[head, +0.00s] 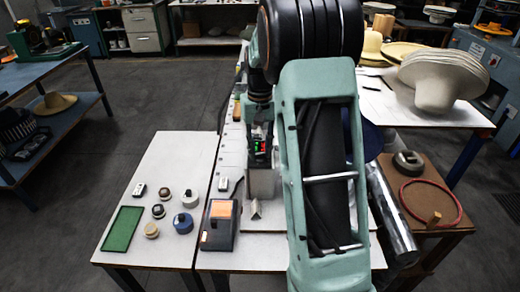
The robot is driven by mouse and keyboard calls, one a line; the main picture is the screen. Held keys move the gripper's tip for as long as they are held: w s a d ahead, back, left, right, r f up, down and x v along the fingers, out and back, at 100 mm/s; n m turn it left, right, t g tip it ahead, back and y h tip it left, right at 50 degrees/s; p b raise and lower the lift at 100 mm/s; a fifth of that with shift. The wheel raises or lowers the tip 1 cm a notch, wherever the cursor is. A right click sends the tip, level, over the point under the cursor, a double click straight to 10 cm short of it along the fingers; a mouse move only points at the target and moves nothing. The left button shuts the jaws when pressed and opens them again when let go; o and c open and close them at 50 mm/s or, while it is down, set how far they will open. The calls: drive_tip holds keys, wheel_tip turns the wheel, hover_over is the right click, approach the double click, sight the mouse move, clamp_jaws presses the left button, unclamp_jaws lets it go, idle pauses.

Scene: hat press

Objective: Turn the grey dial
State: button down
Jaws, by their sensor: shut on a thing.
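My gripper (261,152) points down over the white table (165,160), left of my green forearm. It is dark, with small red and green marks on it. Its fingertips are hard to make out. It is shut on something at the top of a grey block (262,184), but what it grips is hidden. No grey dial shows clearly at the gripper. A pale grey round knob (190,198) stands apart to the left, among several small round pieces.
A blue round piece (183,223), a beige knob (151,230) and a green mat (122,229) lie to the left. A metal cylinder (390,212) is on the right. The table's left rear is clear.

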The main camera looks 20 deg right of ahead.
sight(260, 154)
drive_tip(key=shift+m+p, duration=0.45)
drive_tip(key=shift+m, duration=2.35)
drive_tip(key=c, duration=1.6)
unclamp_jaws()
drive_tip(key=shift+r, duration=0.15)
wheel_tip(260, 154, up, 12)
